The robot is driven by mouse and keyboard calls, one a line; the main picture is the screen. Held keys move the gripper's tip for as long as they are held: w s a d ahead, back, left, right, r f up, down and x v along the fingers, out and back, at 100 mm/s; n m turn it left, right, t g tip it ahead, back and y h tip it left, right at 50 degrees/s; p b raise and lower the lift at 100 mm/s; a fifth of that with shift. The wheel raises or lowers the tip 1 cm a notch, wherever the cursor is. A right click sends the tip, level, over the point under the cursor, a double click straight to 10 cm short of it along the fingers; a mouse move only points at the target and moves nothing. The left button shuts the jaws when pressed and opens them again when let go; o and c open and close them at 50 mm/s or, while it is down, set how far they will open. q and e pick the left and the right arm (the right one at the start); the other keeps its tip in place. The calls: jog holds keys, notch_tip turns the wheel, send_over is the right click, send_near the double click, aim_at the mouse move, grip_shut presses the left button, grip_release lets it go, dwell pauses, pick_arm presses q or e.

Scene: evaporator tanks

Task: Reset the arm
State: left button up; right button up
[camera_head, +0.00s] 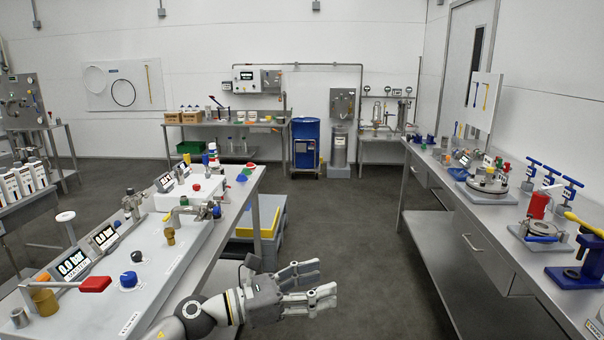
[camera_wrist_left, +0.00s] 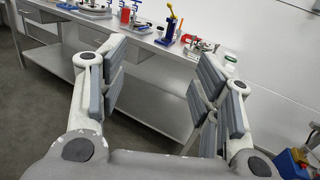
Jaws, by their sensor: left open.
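My left gripper (camera_head: 322,287) shows low in the middle of the head view. Its arm comes in from the bottom left, past the edge of the left workbench. The gripper is over the open floor between the two benches, pointing right. In the left wrist view the two fingers of my left gripper (camera_wrist_left: 157,95) stand wide apart with nothing between them. My right arm and right gripper are not in view.
A left bench (camera_head: 207,262) carries gauges, knobs and valves, with a red lever (camera_head: 95,284) near its front. A right bench (camera_head: 452,222) carries clamps and blue-handled tools. A blue drum (camera_head: 306,135) stands at the back. Grey floor (camera_head: 345,215) between the benches is clear.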

pick_arm(q)
jog(key=a+f+n+t+y, duration=0.1)
jog(key=a+n+t+y, duration=0.4)
jog(key=n, duration=0.7)
jog(key=a+n+t+y, duration=0.35)
jog(key=n+t, duration=0.45)
jog(key=n, duration=0.3)
jog(key=s+a+f+n+g+y, duration=0.55)
jog(key=a+f+n+y, duration=0.35)
jog(key=f+n, duration=0.55)
jog(key=s+a+f+n+g, duration=0.2)
jog(key=s+f+n+g, duration=0.15)
jog(key=s, duration=0.55)
jog(key=s+a+f+n+g, duration=0.25)
jog(key=s+f, duration=0.25)
jog(key=s, duration=0.4)
jog(key=s+a+f+n+g, duration=0.1)
jog(key=s+f+n+g, duration=0.35)
jog(key=s, duration=0.45)
notch_tip(320, 180, down, 27)
jog(key=s+g, duration=0.1)
jog(key=s, duration=0.1)
jog(key=s+a+f+g, duration=0.1)
jog(key=s+a+f, duration=0.2)
jog(key=s+f, duration=1.1)
jog(key=shift+s+f+m, duration=0.35)
jog(key=shift+s+m, duration=0.05)
jog(key=shift+s, duration=0.5)
